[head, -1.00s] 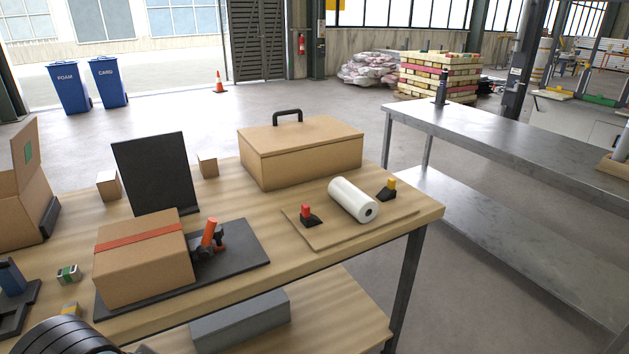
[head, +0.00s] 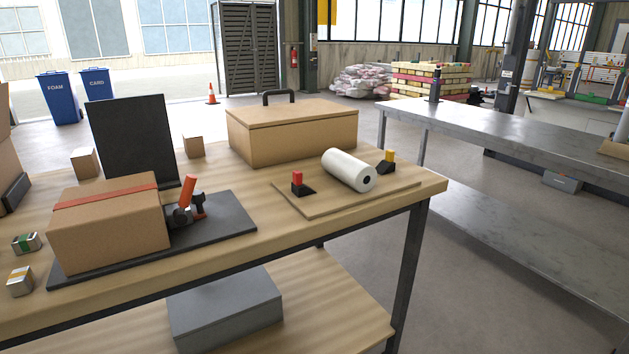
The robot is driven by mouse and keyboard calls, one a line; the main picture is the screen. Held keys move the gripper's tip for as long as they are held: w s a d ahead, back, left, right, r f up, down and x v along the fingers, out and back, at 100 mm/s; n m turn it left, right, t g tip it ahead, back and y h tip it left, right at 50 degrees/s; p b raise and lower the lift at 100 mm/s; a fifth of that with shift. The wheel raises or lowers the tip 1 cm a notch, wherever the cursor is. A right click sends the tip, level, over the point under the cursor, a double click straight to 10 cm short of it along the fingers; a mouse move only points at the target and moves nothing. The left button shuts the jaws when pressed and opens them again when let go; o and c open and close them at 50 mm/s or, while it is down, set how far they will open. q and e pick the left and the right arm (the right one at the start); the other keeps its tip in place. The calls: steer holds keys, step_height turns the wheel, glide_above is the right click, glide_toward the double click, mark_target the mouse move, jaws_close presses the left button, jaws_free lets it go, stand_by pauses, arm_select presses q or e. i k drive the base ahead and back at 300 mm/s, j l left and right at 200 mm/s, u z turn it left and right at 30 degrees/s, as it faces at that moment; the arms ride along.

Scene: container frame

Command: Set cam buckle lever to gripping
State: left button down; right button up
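The cam buckle lever (head: 186,191) is orange and stands up, tilted slightly to the right at its top. It sits on a dark buckle body (head: 188,214) at the right side of a cardboard box (head: 110,228). An orange-red strap (head: 105,196) runs across the top of the box. The box rests on a black base plate (head: 228,222) on the wooden table. How the strap passes through the buckle is too small to tell. Neither of my grippers shows in the head view.
A black upright panel (head: 132,140) stands behind the box. A lidded cardboard case (head: 292,136) and a board with a white roll (head: 348,170) stand to the right. Two small blocks (head: 26,243) (head: 20,281) lie left of the box. The table front right of the plate is clear.

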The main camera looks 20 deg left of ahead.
mark_target(180, 218)
steer(key=u, duration=1.25)
